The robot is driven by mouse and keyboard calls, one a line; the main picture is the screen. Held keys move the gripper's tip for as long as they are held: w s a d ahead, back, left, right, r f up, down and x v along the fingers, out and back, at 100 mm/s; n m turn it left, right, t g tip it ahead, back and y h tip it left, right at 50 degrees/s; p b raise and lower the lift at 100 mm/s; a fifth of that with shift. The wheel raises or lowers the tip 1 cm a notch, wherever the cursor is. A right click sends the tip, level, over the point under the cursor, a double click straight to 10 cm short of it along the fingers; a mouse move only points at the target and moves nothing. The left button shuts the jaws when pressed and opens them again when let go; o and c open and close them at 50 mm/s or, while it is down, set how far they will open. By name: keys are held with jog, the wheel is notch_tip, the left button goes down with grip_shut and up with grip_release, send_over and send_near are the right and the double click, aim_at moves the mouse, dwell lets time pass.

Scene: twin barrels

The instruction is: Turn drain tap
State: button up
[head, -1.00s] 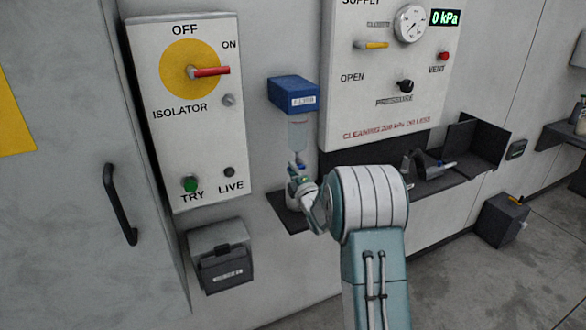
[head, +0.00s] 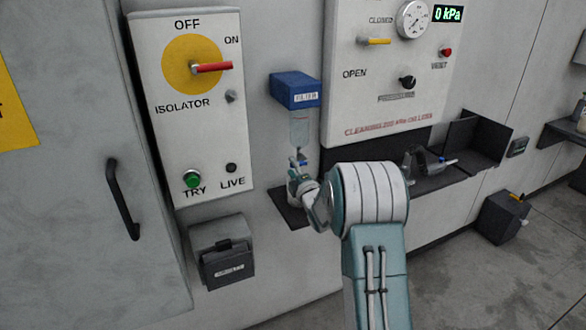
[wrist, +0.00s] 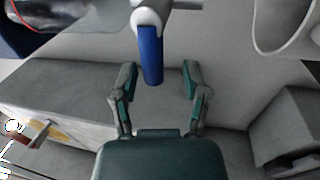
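A filter unit with a blue head (head: 295,91) and a clear bowl (head: 300,130) hangs on the wall. In the wrist view a blue tap lever (wrist: 151,55) on a white stem points toward my gripper (wrist: 159,72). My gripper is open, with one finger on each side of the lever and visible gaps on both sides. In the head view my arm reaches in below the bowl. The tap is too small and crowded there to make out clearly.
The isolator panel (head: 186,110) is left of the filter, with its red handle (head: 212,67) toward ON. The supply panel (head: 383,105) is to the right, its display (head: 448,13) reading 0 kPa. A dark ledge (head: 292,211) lies below the filter.

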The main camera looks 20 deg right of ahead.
jog(key=shift+r, duration=0.1)
jog(key=s+f, duration=0.2)
jog(key=s, duration=0.9)
jog(key=shift+s+d+f, duration=0.25)
jog(key=shift+s, duration=0.1)
